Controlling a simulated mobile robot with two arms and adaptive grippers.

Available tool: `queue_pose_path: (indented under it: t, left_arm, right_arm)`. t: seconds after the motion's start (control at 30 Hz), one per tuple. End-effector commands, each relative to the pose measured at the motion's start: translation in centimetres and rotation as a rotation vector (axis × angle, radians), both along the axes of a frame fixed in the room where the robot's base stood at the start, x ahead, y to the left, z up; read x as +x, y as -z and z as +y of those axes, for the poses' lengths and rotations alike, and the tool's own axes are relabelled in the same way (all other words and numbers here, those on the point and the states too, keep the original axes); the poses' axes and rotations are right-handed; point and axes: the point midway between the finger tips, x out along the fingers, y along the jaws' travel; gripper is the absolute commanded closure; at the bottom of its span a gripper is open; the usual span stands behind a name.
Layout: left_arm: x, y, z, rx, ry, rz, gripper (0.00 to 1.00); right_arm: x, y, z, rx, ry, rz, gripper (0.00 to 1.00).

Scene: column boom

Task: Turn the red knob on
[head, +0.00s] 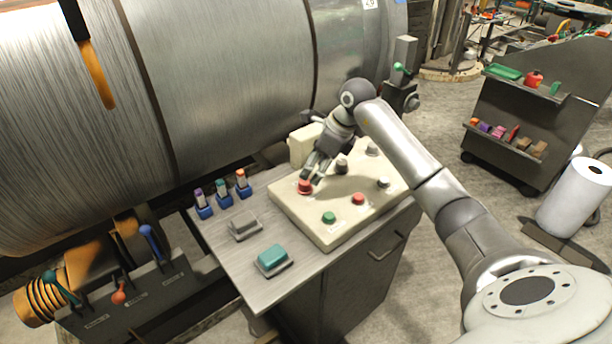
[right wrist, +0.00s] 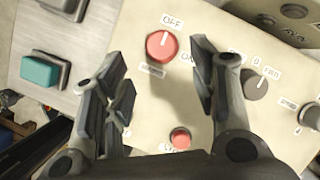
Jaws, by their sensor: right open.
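The red knob (head: 305,186) sits near the left corner of the cream control panel (head: 340,232). In the right wrist view the knob (right wrist: 162,46) has a white pointer line aimed at the OFF label above it. An ON label to its right is partly covered by a finger. My right gripper (head: 314,178) is open over the panel, close to the knob. My left gripper is not in view.
The panel also carries a grey knob (right wrist: 255,85), a smaller red button (head: 358,198) and a green button (head: 329,217). A teal block (head: 272,256) and a grey block (head: 243,226) lie on the bench top. A large metal drum (head: 215,75) stands behind. A dark cart (head: 520,120) is at right.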

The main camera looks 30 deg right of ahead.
Motion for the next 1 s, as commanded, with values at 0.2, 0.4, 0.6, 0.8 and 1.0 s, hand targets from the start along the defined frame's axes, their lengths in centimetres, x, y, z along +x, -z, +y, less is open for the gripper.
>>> queue_pose_path:
  t: [0.2,0.4,0.6,0.8,1.0]
  left_arm:
    - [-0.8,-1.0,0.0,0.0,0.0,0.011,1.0]
    - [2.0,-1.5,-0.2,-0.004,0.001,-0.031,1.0]
    - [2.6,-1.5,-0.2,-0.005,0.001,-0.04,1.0]
    - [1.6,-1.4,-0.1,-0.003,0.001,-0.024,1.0]
    - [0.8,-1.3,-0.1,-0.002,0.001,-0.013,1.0]
  right_arm:
    - [1.3,3.5,1.0,0.005,0.0,0.001,0.47]
    - [1.9,5.2,1.3,0.003,0.0,-0.002,0.47]
    - [2.0,5.6,1.3,0.001,0.0,-0.002,0.47]
    - [2.0,5.5,1.3,0.001,0.0,-0.002,0.57]
    - [2.0,5.5,1.3,0.001,0.0,-0.002,0.83]
